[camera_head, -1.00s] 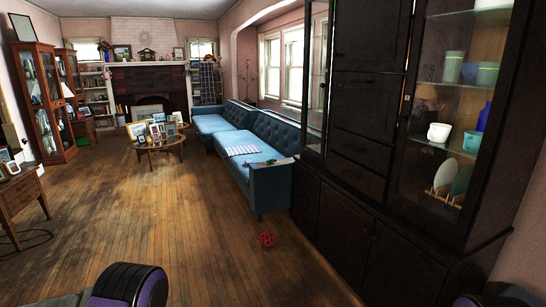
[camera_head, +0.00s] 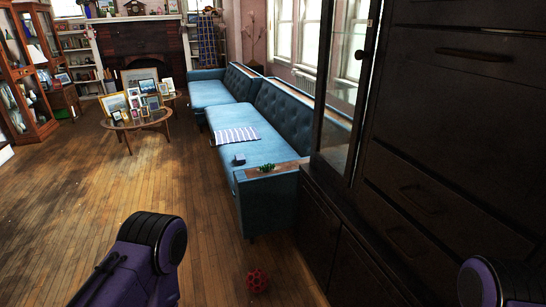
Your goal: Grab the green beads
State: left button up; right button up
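The green beads (camera_head: 266,168) appear as a small green heap on the wooden-topped near arm of the blue sofa (camera_head: 249,200). They are too small to make out in detail. My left arm shows at the bottom left and my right arm at the bottom right corner. Neither gripper is in view, so I cannot see their fingers. Both visible arm parts are well apart from the beads.
A dark cabinet (camera_head: 440,150) stands close on the right, beside the sofa. A small dark box (camera_head: 239,160) and striped cloth (camera_head: 236,136) lie on the seat. Floor left of the sofa is clear.

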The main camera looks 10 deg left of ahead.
aim_at(264, 169)
jog(key=i, duration=0.35)
jog(key=u, duration=1.7)
jog(key=i, duration=2.85)
jog(key=z, duration=3.35)
